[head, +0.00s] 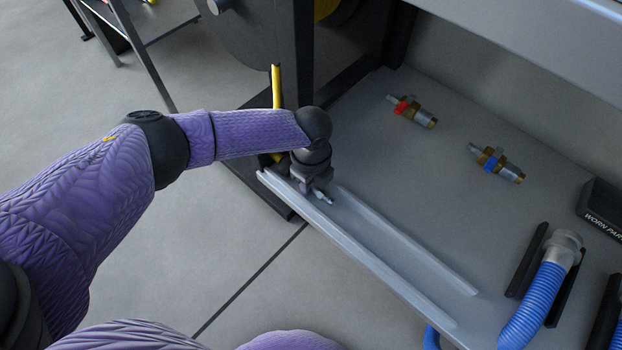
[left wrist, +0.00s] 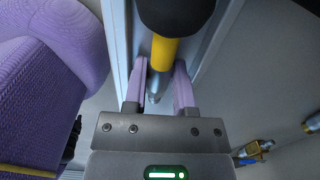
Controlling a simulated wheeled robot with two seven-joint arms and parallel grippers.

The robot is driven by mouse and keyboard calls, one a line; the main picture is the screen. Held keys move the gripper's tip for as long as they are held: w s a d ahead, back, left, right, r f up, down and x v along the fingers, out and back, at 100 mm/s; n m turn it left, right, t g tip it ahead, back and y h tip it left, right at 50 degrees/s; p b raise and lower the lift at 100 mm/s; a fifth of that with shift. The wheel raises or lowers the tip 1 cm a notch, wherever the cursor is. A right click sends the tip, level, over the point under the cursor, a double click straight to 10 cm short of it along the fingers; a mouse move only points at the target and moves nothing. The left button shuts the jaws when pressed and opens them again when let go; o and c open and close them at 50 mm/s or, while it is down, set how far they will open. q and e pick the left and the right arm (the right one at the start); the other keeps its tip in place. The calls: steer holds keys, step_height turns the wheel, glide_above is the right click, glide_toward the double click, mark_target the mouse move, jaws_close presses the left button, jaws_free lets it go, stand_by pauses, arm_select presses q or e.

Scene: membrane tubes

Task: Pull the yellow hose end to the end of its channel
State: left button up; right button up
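The yellow hose (head: 277,86) hangs down at the left side of the bench frame and passes behind my left arm. In the left wrist view, the yellow hose end (left wrist: 164,54) has a metal tip and lies between the fingers of my left gripper (left wrist: 162,84), which look closed on it. A dark rounded part covers the hose above the yellow. In the head view my left gripper (head: 317,191) is low at the upper left end of the channel, between its rails (head: 370,258). The metal tip pokes out toward lower right. My right gripper is not seen.
The channel runs toward the lower right along the bench edge and looks clear. On the grey surface lie a red-handled valve (head: 405,106) and a blue-handled valve (head: 490,160). A blue ribbed hose (head: 533,304) sits in a black holder at lower right, near a dark box (head: 602,207).

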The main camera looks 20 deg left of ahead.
mark_target(388, 251)
arm_select(q)
jaws_close()
steer(key=shift+s+d+r+p, duration=0.1)
steer(key=shift+s+d+p, duration=0.1)
steer(key=shift+d, duration=0.3)
steer(key=shift+s+d+p, duration=0.15)
steer(key=shift+d+p, duration=0.05)
steer(key=shift+d, duration=0.3)
steer(key=shift+s+d+p, duration=0.2)
steer(key=shift+s+d, duration=0.1)
steer(key=shift+d, duration=0.45)
steer(key=shift+s+d+p, duration=0.15)
steer(key=shift+s+d, duration=0.1)
steer(key=shift+d, duration=0.55)
steer(key=shift+s+d+p, duration=0.2)
steer(key=shift+s+d, duration=0.1)
steer(key=shift+d, duration=0.45)
steer(key=shift+s+d, duration=0.25)
steer(key=shift+d, duration=0.35)
steer(key=shift+s+d, duration=0.2)
steer(key=shift+d, duration=0.4)
